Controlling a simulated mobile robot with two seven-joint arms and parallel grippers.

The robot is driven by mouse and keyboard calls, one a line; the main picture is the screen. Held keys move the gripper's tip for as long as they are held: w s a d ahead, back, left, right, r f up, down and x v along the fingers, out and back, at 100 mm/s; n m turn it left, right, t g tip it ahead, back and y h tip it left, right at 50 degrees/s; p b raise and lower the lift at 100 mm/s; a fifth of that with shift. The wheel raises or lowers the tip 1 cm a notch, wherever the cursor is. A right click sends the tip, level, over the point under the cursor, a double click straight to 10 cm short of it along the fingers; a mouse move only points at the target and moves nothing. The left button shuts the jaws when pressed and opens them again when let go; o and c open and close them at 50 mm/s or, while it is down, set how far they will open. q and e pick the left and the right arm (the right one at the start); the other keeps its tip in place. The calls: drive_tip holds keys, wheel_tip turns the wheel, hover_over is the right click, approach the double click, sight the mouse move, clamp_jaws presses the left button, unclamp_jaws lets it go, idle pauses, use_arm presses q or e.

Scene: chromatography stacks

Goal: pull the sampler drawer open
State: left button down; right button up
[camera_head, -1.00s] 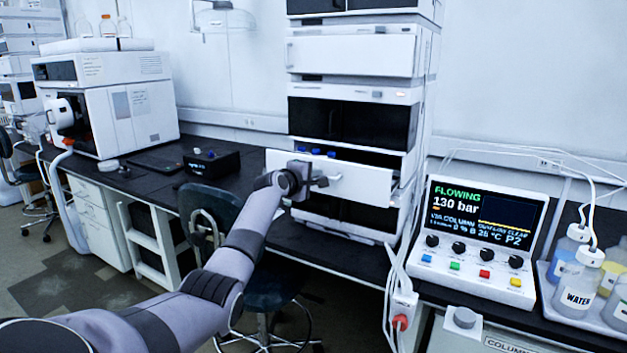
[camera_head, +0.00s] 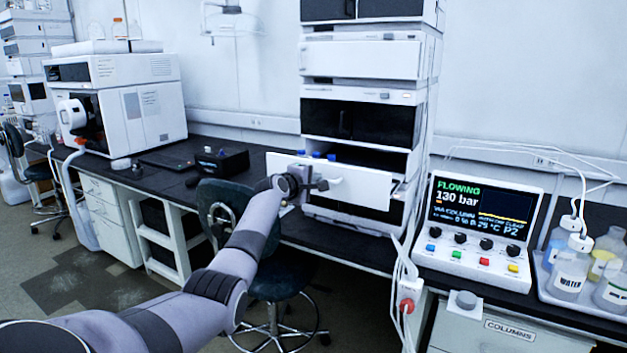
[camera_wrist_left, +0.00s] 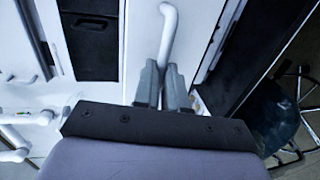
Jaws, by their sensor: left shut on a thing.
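The sampler drawer (camera_head: 360,187) is a white-fronted drawer low in the instrument stack. It stands out from the stack, with several blue-capped vials (camera_head: 317,155) showing behind its front. My left gripper (camera_head: 313,184) is at the drawer front, shut on its handle. In the left wrist view the two grey fingers (camera_wrist_left: 165,88) close around the lower end of the curved white handle (camera_wrist_left: 168,30). The handle is mostly hidden by the gripper in the head view. My right gripper is not in view.
A control box with a lit screen (camera_head: 483,215) and a tray of bottles (camera_head: 546,282) stand on the right. A dark stool (camera_head: 275,270) stands below the arm. A small black box (camera_head: 222,160) and a large white instrument (camera_head: 130,105) are on the left bench.

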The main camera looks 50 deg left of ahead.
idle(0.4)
use_arm(q)
drive_tip(key=c, duration=1.2)
unclamp_jaws()
drive_tip(key=shift+s, duration=0.1)
drive_tip(key=shift+p+v, duration=0.3)
drive_tip(key=shift+v, duration=3.2)
drive_tip(key=shift+d+f, duration=0.1)
